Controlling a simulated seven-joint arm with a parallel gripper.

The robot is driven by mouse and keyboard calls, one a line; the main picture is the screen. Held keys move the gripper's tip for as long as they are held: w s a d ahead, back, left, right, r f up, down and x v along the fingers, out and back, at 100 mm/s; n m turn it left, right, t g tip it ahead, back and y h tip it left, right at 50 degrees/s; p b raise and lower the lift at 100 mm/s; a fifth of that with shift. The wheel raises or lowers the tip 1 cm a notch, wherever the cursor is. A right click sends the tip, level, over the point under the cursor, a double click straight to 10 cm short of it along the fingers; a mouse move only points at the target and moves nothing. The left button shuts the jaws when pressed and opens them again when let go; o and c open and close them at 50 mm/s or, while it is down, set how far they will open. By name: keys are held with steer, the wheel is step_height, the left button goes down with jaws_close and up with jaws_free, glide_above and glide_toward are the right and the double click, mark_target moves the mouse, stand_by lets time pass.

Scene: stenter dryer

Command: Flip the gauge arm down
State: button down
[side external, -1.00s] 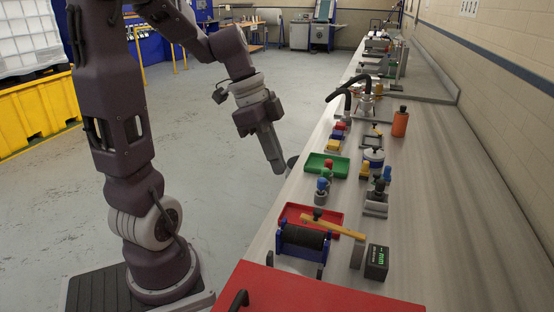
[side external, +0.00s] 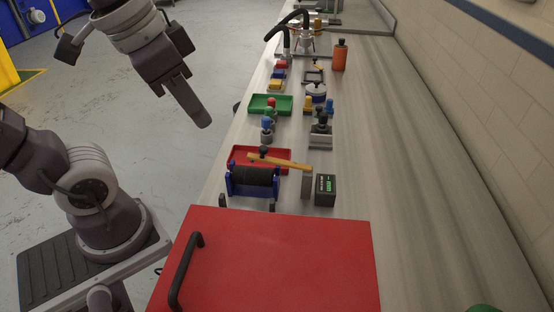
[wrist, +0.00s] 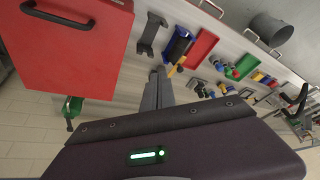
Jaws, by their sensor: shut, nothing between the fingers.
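The gauge arm (side external: 280,161) is a yellow-orange bar with a dark knob toward its left end. It slants slightly up leftward from a grey post (side external: 307,184), above the black roller (side external: 252,176) in a blue stand. Whether it touches the roller cannot be told. A dark display box (side external: 325,190) with green digits stands beside the post. My gripper (side external: 202,121) is shut and empty, pointing down, left of and higher than the gauge arm in the side view. In the wrist view, the fingers (wrist: 157,78) partly overlap the yellow gauge arm (wrist: 175,68) in the picture.
A red tray (side external: 236,154) lies behind the roller, and a green tray (side external: 258,103) farther back. Several coloured knobs and fixtures line the bench. A red cabinet (side external: 290,255) with a black handle stands in front. The bench's right side (side external: 400,160) is clear.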

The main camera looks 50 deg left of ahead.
steer(key=w+a+r+m+g, duration=0.2)
steer(key=w+m+g, duration=0.15)
steer(key=w, duration=0.55)
steer(key=m+g, duration=0.2)
steer(key=m, duration=0.2)
glide_toward(256, 155)
steer(key=f, duration=0.3)
steer(key=d+f, duration=0.1)
steer(key=shift+w+d+f, duration=0.1)
steer(key=shift+w+f, duration=0.1)
steer(key=shift+w, duration=0.05)
steer(key=shift+s+a+f, duration=0.25)
steer(key=shift+f, duration=0.25)
steer(key=shift+s+a+f, duration=0.2)
steer(key=shift+s+f, duration=0.05)
steer(key=shift+f, duration=0.25)
